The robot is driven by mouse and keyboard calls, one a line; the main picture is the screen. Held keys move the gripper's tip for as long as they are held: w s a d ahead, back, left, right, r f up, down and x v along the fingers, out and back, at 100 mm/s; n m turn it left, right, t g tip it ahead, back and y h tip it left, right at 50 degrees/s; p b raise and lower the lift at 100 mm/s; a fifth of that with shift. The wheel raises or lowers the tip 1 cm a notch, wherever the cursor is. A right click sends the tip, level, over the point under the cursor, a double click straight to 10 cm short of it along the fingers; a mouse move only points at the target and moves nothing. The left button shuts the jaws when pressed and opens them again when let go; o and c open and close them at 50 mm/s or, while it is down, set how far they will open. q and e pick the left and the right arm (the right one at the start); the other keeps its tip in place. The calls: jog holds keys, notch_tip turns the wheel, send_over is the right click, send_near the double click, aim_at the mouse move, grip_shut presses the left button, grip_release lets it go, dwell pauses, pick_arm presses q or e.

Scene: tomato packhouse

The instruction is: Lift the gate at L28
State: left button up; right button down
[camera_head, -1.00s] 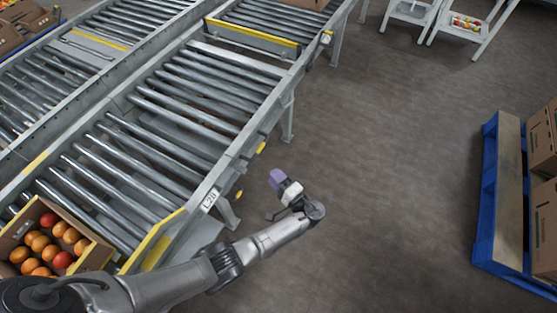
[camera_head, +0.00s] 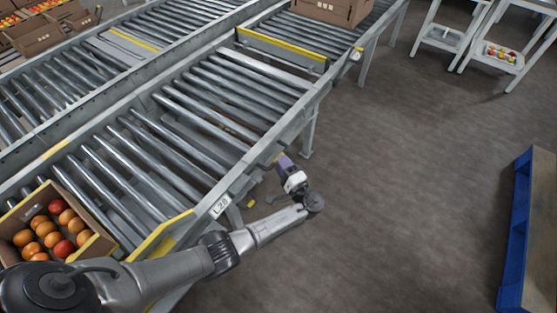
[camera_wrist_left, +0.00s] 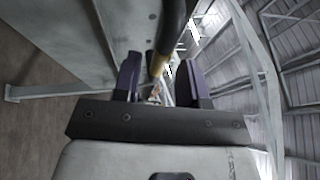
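The L28 label (camera_head: 220,206) is on the near side rail of the roller conveyor (camera_head: 262,143). A yellow-edged end plate (camera_head: 160,238) crosses the rollers just left of the label, and another yellow-edged plate (camera_head: 282,42) crosses farther back. My left gripper (camera_head: 281,160) is beside the outer rail, past the label, with its purple fingers partly against the rail in view. In the left wrist view its fingers (camera_wrist_left: 158,80) are apart, with a dark bar with a yellowish end (camera_wrist_left: 165,45) showing between them. I cannot tell whether they touch it. My right gripper is not in view.
An open carton (camera_head: 88,250) of red and orange tomatoes sits on the rollers before the near plate. A closed carton (camera_head: 335,10) stands beyond the far plate. A blue pallet (camera_head: 517,230) is at right. The grey floor between is clear.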

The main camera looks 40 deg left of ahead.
pick_arm(q)
jog(key=shift+x, duration=1.4)
grip_shut()
